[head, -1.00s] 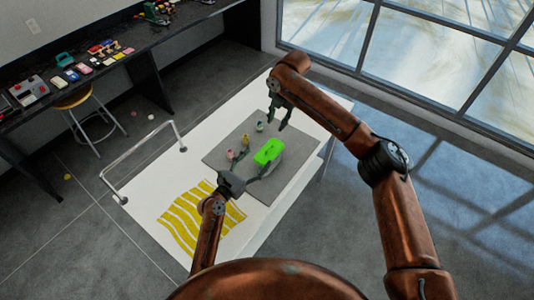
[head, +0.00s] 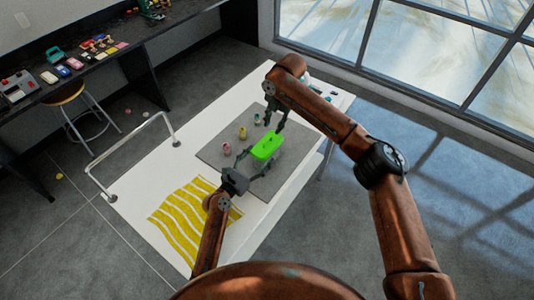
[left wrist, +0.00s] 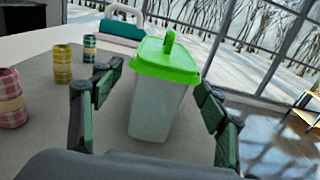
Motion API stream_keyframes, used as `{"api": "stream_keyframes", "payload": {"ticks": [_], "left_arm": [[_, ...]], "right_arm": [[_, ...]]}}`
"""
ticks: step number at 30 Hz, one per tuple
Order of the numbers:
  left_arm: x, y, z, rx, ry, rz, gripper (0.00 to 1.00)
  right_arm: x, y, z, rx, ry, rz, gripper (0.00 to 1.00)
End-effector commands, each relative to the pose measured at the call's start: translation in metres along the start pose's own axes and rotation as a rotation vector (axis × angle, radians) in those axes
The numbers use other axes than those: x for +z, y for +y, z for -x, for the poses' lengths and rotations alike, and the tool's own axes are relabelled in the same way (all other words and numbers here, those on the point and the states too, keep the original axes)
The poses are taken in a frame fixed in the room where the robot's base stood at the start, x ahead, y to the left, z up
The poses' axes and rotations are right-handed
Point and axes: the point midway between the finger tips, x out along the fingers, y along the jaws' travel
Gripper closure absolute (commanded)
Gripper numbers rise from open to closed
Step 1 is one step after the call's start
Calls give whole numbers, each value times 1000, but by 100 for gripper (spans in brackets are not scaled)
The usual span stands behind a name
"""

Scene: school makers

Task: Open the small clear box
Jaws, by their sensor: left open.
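The small clear box is a translucent tub with a bright green lid and a green knob on top. It stands on the grey mat in the head view (head: 266,147) and fills the middle of the left wrist view (left wrist: 160,95). The lid sits on the box. My left gripper (head: 258,172) is open at the box's near side. In the left wrist view its dark green fingers (left wrist: 155,110) are spread to either side of the tub, with gaps. My right gripper (head: 275,122) is above the mat beyond the box, its fingers apart and empty.
Pink (left wrist: 10,98), yellow (left wrist: 63,64) and teal (left wrist: 89,48) patterned jars stand left of the box. A yellow-striped cloth (head: 188,220) lies on the white table's near part. A metal rail (head: 130,155) runs along the left edge. A teal object (left wrist: 122,28) stands behind the box.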

Motion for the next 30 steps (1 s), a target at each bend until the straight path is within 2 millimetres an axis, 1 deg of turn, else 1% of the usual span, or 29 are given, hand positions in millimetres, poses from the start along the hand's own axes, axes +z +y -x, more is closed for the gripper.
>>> {"api": "stream_keyframes", "payload": {"ticks": [1, 3, 6, 9, 13, 20, 30], "left_arm": [[1, 0, -9, -2, 0, -1, 33], [0, -1, -19, -2, 1, -1, 33], [0, -1, -31, -2, 1, -1, 33], [-1, -1, -38, -2, 2, 0, 33], [0, -1, -42, -2, 1, 0, 33], [0, -1, -42, -2, 1, 0, 33], [-1, -1, -42, -2, 1, 0, 57]], "right_arm": [[0, -1, 0, 0, 0, -1, 72], [0, -1, 0, -1, 0, -1, 72], [1, -1, 0, -1, 0, -2, 72], [1, -1, 0, -1, 0, -2, 72], [1, -2, 0, -1, 0, -2, 72], [1, -2, 0, -1, 0, -2, 72], [1, -1, 0, -1, 0, -2, 72]]}}
